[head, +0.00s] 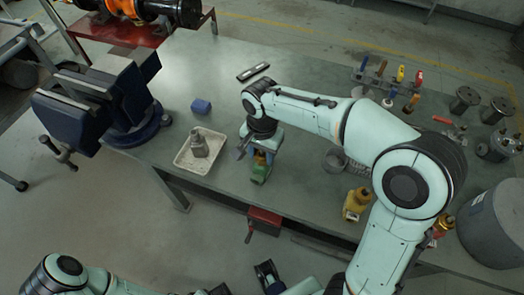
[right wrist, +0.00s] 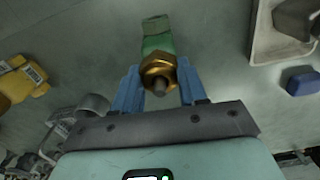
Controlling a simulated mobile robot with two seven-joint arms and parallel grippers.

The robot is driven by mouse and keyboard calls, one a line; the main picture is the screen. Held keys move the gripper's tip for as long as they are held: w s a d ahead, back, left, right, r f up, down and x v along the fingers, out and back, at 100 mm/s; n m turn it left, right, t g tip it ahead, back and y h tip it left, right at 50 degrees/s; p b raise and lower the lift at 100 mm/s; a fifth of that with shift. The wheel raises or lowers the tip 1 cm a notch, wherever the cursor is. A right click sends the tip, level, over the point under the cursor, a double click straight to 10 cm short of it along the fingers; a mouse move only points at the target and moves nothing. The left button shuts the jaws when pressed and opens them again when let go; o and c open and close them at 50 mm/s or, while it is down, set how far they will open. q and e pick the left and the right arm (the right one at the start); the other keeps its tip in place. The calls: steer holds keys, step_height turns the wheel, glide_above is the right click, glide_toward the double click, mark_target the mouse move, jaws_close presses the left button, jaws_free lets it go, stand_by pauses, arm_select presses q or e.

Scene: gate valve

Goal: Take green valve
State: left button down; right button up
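The green valve (head: 259,172) stands on the table below my right wrist in the head view. Its upper part is hidden by my right gripper (head: 262,150). In the right wrist view the valve shows its green body (right wrist: 157,38) and a brass nut (right wrist: 158,70) with a grey stem end pointing toward the camera. The blue fingers of my right gripper (right wrist: 158,82) lie on both sides of the nut, very close to it; I cannot tell whether they touch it.
A cream tray (head: 181,158) with a grey metal part (head: 199,143) and a blue block (head: 201,106) lie left of the valve. A blue vise (head: 130,100) stands farther left.

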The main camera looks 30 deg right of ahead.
steer(key=shift+c, duration=0.7)
arm_select(q)
steer(key=shift+w+r+p, duration=0.15)
steer(key=shift+r+p, duration=0.45)
arm_select(e)
steer(key=shift+r, duration=0.65)
